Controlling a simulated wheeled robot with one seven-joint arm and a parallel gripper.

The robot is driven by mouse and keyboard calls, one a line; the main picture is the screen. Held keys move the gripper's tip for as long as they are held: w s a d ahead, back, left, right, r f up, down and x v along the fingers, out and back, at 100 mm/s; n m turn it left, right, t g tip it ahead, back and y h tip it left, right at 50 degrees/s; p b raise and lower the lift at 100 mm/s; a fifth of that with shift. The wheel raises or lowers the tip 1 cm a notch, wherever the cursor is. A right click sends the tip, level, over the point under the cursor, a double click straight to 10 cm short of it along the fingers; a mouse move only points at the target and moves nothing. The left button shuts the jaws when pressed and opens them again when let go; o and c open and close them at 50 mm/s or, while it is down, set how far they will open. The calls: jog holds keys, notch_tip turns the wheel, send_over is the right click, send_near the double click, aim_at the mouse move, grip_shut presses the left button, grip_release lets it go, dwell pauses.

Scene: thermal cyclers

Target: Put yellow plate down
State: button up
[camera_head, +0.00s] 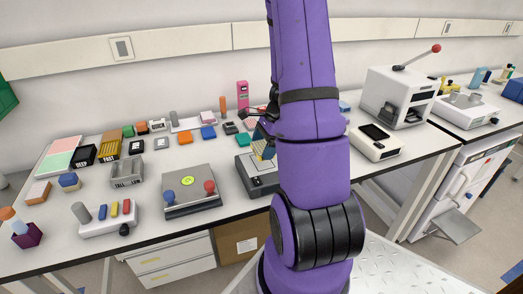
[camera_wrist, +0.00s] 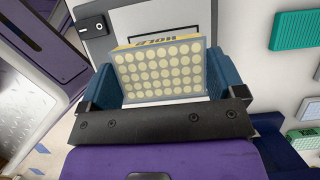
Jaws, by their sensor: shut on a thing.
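The yellow plate (camera_wrist: 160,70), with rows of pale round wells in a grey-blue frame, is held between the two blue fingers of my gripper (camera_wrist: 162,82) in the wrist view. My gripper is shut on its sides. In the head view the plate (camera_head: 262,149) is small and tilted, above a grey-and-black device (camera_head: 262,185); my purple arm hides part of both. In the wrist view the device's pale top (camera_wrist: 226,22) with dark lettering lies behind the plate. I cannot tell whether the plate touches it.
A grey device with blue and red knobs (camera_head: 190,190) stands left of the plate. A white device with a dark screen (camera_head: 374,142) stands to the right. Small coloured blocks and racks crowd the bench's left and back. The bench's front edge (camera_head: 120,243) is near.

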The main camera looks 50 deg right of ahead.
jog(key=shift+w+d+f, duration=0.2)
jog(key=shift+w+f, duration=0.1)
jog(key=shift+s+a+f, duration=0.1)
jog(key=shift+s+f, duration=0.05)
jog(key=shift+f, duration=1.35)
jog(key=shift+f, duration=0.15)
jog(key=o, duration=0.7)
jog(key=shift+c, duration=0.2)
